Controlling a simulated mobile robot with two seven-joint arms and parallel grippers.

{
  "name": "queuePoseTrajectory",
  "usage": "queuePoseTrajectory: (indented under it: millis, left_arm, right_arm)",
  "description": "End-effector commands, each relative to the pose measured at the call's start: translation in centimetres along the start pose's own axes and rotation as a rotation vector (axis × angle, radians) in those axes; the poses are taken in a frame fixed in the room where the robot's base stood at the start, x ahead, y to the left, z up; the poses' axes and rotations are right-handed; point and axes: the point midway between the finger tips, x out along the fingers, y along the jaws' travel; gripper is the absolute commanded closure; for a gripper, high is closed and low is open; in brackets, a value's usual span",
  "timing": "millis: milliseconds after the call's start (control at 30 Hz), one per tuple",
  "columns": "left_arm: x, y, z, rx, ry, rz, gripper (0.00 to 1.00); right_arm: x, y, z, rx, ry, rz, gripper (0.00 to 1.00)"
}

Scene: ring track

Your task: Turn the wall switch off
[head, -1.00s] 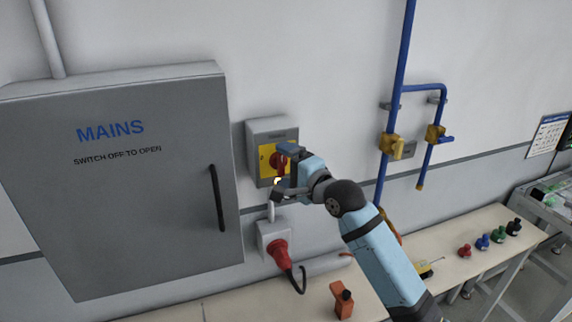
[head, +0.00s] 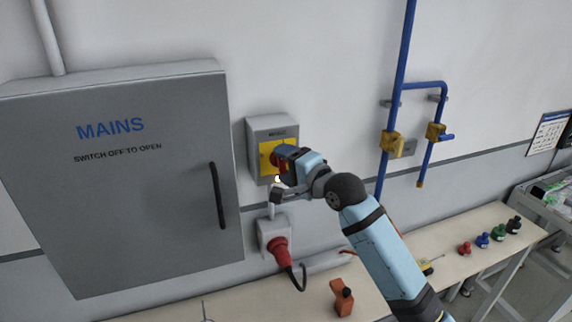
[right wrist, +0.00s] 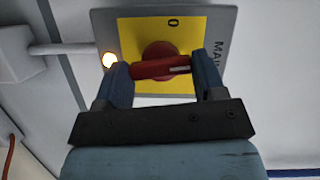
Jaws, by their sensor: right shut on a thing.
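The wall switch is a grey box (head: 258,128) with a yellow plate (head: 266,150) and a red rotary knob (head: 277,160), right of the MAINS cabinet. My right gripper (head: 284,163) is at the knob and partly covers it. In the right wrist view the gripper (right wrist: 163,78) has a finger at each end of the knob's red handle (right wrist: 160,67) and is shut on it. The handle's white mark points right there, toward the MAINS lettering. A "0" shows on the yellow plate (right wrist: 190,30) above the knob. A lamp (right wrist: 110,59) glows beside the plate. My left gripper is out of view.
The grey MAINS cabinet (head: 110,220) is closed. A red plug (head: 278,250) sits in a socket below the switch. Blue pipes with yellow valves (head: 391,144) run to the right. A bench (head: 445,245) below holds an orange object (head: 342,298) and several small coloured items.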

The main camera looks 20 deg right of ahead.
Motion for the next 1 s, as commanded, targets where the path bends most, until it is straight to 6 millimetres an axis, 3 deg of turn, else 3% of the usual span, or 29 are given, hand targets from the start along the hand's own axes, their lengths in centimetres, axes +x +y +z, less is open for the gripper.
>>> queuePoseTrajectory:
  millis: [1000]
  left_arm:
    - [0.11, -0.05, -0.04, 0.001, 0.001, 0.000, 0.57]
  right_arm:
    - [0.11, -0.60, 0.24, -0.877, 0.001, 0.363, 0.60]
